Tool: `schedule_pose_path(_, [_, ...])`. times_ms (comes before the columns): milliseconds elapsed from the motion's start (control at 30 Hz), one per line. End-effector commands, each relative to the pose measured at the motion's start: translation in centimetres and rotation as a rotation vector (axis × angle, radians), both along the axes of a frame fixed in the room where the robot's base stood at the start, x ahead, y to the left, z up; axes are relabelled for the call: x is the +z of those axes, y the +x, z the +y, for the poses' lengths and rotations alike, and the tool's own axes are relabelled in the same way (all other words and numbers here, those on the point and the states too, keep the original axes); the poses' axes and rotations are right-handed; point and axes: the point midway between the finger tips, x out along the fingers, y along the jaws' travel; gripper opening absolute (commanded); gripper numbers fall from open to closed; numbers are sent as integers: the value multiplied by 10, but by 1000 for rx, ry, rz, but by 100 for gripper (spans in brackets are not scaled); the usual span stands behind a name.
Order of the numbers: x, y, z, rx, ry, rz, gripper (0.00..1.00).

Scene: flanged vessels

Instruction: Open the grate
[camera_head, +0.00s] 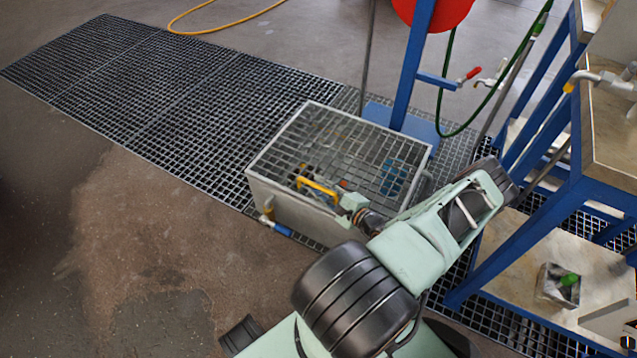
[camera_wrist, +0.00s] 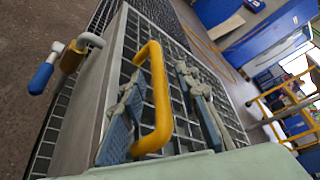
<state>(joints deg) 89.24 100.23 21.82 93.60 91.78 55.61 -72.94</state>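The grate (camera_head: 345,140) is a metal lattice lying flat and closed on top of a light grey box (camera_head: 290,207). A yellow handle (camera_head: 318,189) stands up from the grate near its front edge. In the wrist view the yellow handle (camera_wrist: 161,110) is a large bracket above the grate (camera_wrist: 222,112). My gripper (camera_wrist: 158,80) is open, with one blue-grey finger on each side of the handle. Gaps show between the fingers and the handle. In the head view my wrist partly hides the gripper.
A blue-handled valve (camera_head: 280,229) sticks out at the box's front left. A blue post (camera_head: 412,65) stands behind the box, and a blue-framed bench (camera_head: 535,200) is close on the right. Floor grating (camera_head: 150,85) and bare floor lie open to the left.

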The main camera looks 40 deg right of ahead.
Motion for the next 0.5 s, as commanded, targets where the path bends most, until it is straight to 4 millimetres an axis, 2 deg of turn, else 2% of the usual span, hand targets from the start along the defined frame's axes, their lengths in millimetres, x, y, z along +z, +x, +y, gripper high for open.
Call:
schedule_pose_path(400, [-1, 1, 2, -3, 1, 0, 29])
schedule_pose_path(500, [-1, 1, 2, -2, 0, 0, 20])
